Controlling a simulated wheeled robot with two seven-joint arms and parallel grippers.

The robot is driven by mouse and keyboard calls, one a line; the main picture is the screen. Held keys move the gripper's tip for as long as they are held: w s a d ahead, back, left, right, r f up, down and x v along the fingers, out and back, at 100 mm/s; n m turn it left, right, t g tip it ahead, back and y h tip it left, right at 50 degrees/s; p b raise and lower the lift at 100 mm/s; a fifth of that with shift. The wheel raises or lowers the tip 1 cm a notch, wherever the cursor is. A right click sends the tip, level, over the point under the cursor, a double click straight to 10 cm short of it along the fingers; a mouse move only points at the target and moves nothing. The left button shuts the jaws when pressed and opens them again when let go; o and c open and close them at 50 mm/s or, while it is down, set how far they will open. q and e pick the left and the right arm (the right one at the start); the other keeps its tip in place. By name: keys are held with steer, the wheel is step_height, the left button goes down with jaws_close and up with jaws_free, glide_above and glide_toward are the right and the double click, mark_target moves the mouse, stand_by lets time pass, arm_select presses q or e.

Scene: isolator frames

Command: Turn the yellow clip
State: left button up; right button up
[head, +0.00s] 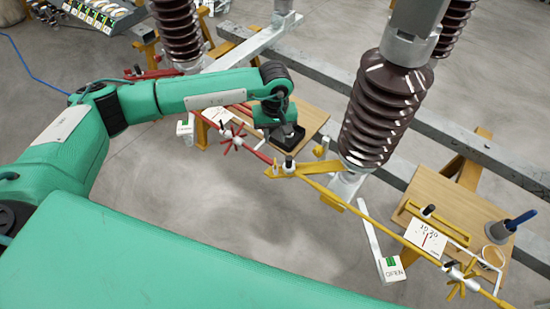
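The yellow clip (292,170) sits near the base of the brown ribbed insulator (385,110). A long yellow rod (385,225) runs from it down to the right and bears a yellow star-shaped knob (462,281) near its far end. My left arm comes in from the left, and its dark gripper (278,132) hangs just above and left of the clip, seemingly apart from it. The gripper's fingers are dark and partly hidden against a dark tray, so I cannot tell whether they are open. My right gripper is not in view.
A red rod with a red star-shaped knob (232,138) lies left of the clip. A wooden board (312,118) is behind the gripper. Another wooden board (480,215) at the right holds a white dial card (425,238) and a grey cup (497,232). Grey beams cross behind.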

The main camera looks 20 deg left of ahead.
mark_target(275, 162)
arm_select(q)
step_height(275, 162, down, 11)
steer(key=p, duration=0.4)
steer(key=shift+f+p, duration=0.35)
steer(key=shift+f, duration=0.25)
jaws_close()
